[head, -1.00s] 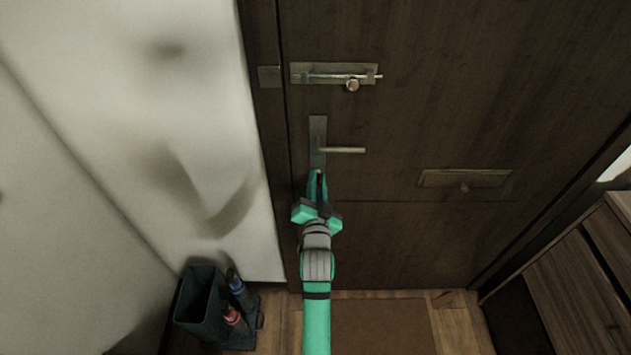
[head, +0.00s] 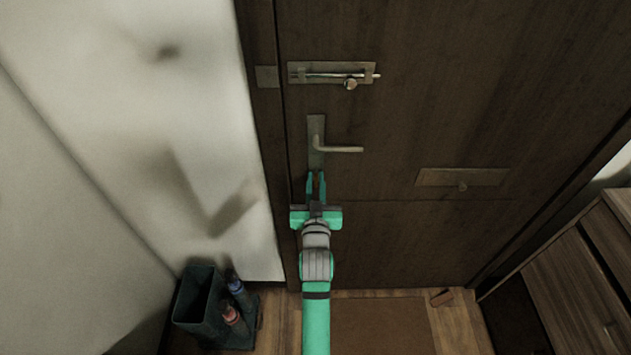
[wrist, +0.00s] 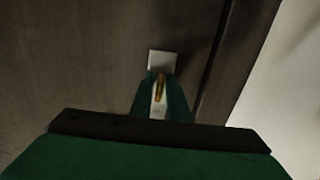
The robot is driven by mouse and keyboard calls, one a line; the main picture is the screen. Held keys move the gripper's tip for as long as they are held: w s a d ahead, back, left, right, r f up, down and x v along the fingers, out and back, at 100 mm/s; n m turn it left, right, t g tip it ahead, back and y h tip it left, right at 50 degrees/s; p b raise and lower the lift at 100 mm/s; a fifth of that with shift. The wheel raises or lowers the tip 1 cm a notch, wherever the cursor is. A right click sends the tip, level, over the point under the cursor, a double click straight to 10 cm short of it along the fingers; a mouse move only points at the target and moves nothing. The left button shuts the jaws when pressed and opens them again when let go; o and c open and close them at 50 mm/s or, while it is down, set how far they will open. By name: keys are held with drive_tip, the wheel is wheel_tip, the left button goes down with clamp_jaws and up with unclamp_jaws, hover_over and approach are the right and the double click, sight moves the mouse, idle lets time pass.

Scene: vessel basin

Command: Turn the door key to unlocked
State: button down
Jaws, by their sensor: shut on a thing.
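The dark wooden door (head: 400,110) stands shut ahead. Its lock plate (head: 316,128) carries a lever handle (head: 340,149) pointing right; the plate's lower end (wrist: 162,61) also shows in the wrist view. My gripper (head: 316,180) is at the bottom of this plate, below the lever. A brass-coloured key (wrist: 160,88) stands upright between the two green fingers in the wrist view, and the gripper is shut on it. The fingers hide most of the key and the keyhole in the head view.
A slide bolt (head: 335,73) sits above the handle and a mail flap (head: 461,177) lies to the right. A dark stand (head: 198,310) with bottles is on the floor at left. A wooden cabinet (head: 575,290) stands at right. The left wall (head: 150,110) is close.

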drive_tip(key=shift+r, duration=0.1)
idle(0.4)
drive_tip(key=c, duration=1.9)
unclamp_jaws()
drive_tip(key=shift+w, duration=0.1)
drive_tip(key=shift+o, duration=0.2)
drive_tip(key=shift+a, duration=0.1)
drive_tip(key=shift+s, duration=0.5)
drive_tip(key=s, duration=0.9)
drive_tip(key=shift+s, duration=0.35)
drive_tip(key=shift+a, duration=0.1)
